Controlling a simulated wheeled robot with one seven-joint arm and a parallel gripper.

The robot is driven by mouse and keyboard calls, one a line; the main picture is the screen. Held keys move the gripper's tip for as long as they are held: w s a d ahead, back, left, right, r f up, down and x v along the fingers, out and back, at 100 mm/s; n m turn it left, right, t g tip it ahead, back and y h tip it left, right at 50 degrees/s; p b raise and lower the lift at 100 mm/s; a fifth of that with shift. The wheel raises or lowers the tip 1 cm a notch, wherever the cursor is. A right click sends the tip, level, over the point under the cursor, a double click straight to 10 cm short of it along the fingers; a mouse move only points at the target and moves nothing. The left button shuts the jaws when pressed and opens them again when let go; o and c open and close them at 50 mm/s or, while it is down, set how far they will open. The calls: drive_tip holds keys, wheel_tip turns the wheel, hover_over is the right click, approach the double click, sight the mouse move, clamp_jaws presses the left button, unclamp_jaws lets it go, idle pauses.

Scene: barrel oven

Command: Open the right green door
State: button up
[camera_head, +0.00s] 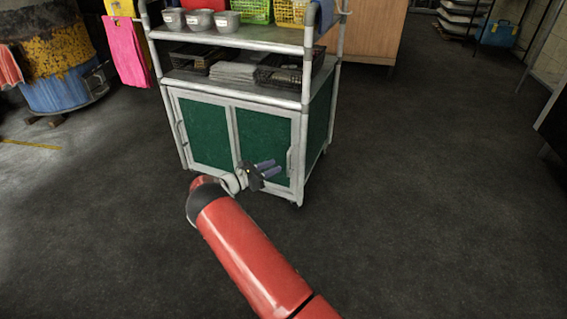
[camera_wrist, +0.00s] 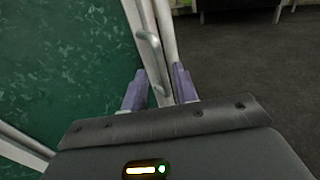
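The right green door (camera_head: 262,132) is the right half of the low cabinet in a metal-framed cart. It looks shut, flush with the left green door (camera_head: 205,130). Its pale bar handle (camera_head: 289,160) runs up and down near its right edge. In the wrist view the green panel (camera_wrist: 65,60) fills the left side, and the handle (camera_wrist: 150,50) stands at the door's edge. My gripper (camera_head: 277,167) is open in front of the door's lower right part. In the wrist view its fingertips (camera_wrist: 158,70) lie on either side of the handle; I cannot tell whether they touch it.
The cart's shelves hold metal pots (camera_head: 200,20), baskets (camera_head: 292,12) and dark trays (camera_head: 290,68). A blue and yellow barrel (camera_head: 55,60) stands at the left, near a pink cloth (camera_head: 126,50). The dark floor (camera_head: 430,190) to the right and in front is clear.

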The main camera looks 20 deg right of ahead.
hover_over(288, 173)
drive_tip(key=shift+w+d+f, duration=0.15)
drive_tip(key=shift+w+f, duration=0.05)
drive_tip(key=shift+w, duration=0.15)
clamp_jaws()
idle(0.3)
